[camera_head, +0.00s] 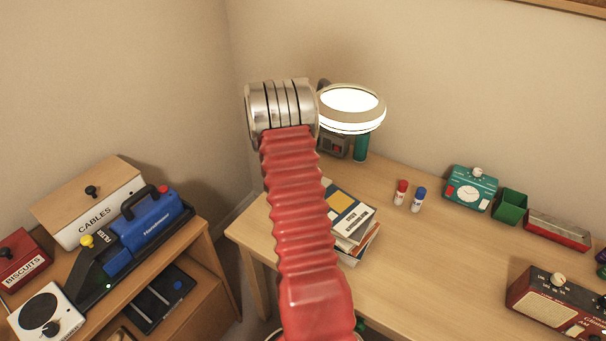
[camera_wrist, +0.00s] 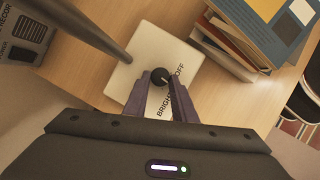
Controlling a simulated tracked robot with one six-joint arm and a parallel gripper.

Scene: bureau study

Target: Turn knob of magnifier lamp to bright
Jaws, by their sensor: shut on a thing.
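The magnifier lamp (camera_head: 350,104) stands at the back of the desk in the head view, its round ring head glowing white. Its pale square base (camera_wrist: 152,60) shows in the wrist view, marked BRIGHT and OFF, with a grey post (camera_wrist: 92,28) rising from it. The small black knob (camera_wrist: 160,76) sits on this base. My gripper (camera_wrist: 162,84) is shut on the knob, with a dark finger on either side of it. The knob's pointer is too small to read clearly. In the head view my red arm hides the lamp base, the knob and my gripper.
A stack of books (camera_head: 352,222) stands close beside the lamp base and shows large in the wrist view (camera_wrist: 262,36). A grey recorder-like box (camera_wrist: 24,34) is on the other side. The desk front centre (camera_head: 430,270) is clear.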

